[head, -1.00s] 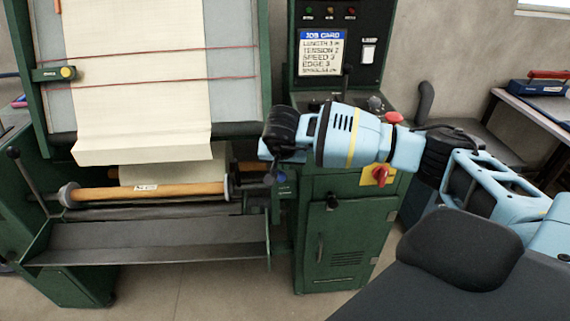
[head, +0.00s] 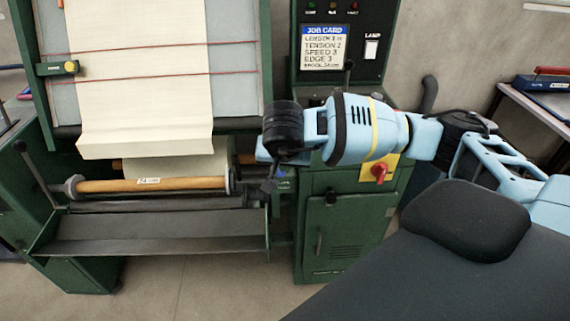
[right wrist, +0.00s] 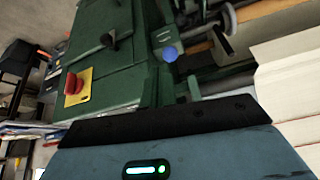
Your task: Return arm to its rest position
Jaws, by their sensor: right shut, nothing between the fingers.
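My right arm comes in from the right in the head view, pale blue with dark joints. Its gripper (head: 268,184) points down in front of the green machine, at the right end of the wooden roller (head: 150,186). The gripper is small and dark here; it is shut and empty. The cream cloth (head: 145,90) hangs down the machine's board, its lower edge folded above the roller, clear of the gripper. The cloth's pale edge also shows at the right of the right wrist view (right wrist: 290,90). My left gripper is out of view.
The green control cabinet (head: 345,235) stands behind my arm, with a red knob on a yellow plate (head: 379,172) and a job card (head: 325,45). A metal tray (head: 150,230) juts out below the roller. A side table (head: 535,105) stands at right.

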